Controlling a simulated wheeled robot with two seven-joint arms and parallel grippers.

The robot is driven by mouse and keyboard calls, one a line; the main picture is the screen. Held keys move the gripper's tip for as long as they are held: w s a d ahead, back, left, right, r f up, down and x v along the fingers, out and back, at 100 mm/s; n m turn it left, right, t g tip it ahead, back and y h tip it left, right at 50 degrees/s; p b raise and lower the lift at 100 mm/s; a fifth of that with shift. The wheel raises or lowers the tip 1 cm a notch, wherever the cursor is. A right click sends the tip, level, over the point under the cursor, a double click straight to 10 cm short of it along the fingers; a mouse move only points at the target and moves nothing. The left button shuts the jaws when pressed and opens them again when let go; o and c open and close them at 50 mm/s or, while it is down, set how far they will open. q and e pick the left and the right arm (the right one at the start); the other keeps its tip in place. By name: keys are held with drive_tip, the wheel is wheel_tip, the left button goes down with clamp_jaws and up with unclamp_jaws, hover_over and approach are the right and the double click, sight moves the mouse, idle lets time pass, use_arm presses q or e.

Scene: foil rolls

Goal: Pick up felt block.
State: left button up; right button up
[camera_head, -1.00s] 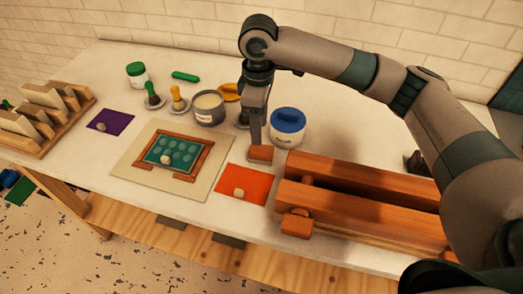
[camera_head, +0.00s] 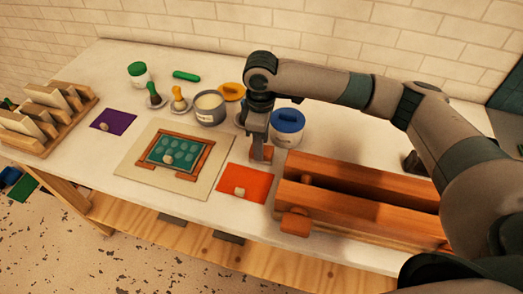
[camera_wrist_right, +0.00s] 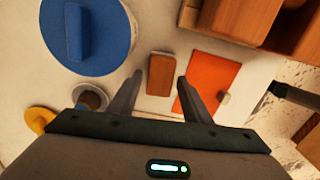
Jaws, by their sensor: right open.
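A small brown block, which I take to be the felt block (camera_head: 268,153), stands on the white table between the orange sheet and the blue-lidded jar. In the right wrist view the block (camera_wrist_right: 160,75) lies just ahead of and between the two fingertips. My right gripper (camera_head: 257,157) is open, pointing down, low over the table at the block. Its fingers (camera_wrist_right: 156,82) stand on either side with gaps, and nothing is held. In the head view the fingers hide part of the block. My left gripper is not in view.
The blue-lidded jar (camera_head: 287,128) stands close behind the block. The orange sheet (camera_head: 246,184) and a long wooden press (camera_head: 350,205) are in front. A grey pot (camera_head: 208,108) is to the left. A framed teal panel (camera_head: 174,150) lies further left.

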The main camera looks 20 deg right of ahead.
drive_tip(key=shift+f, duration=1.4)
drive_tip(key=shift+s, duration=0.1)
drive_tip(key=shift+c, duration=0.4)
drive_tip(key=c, duration=0.8)
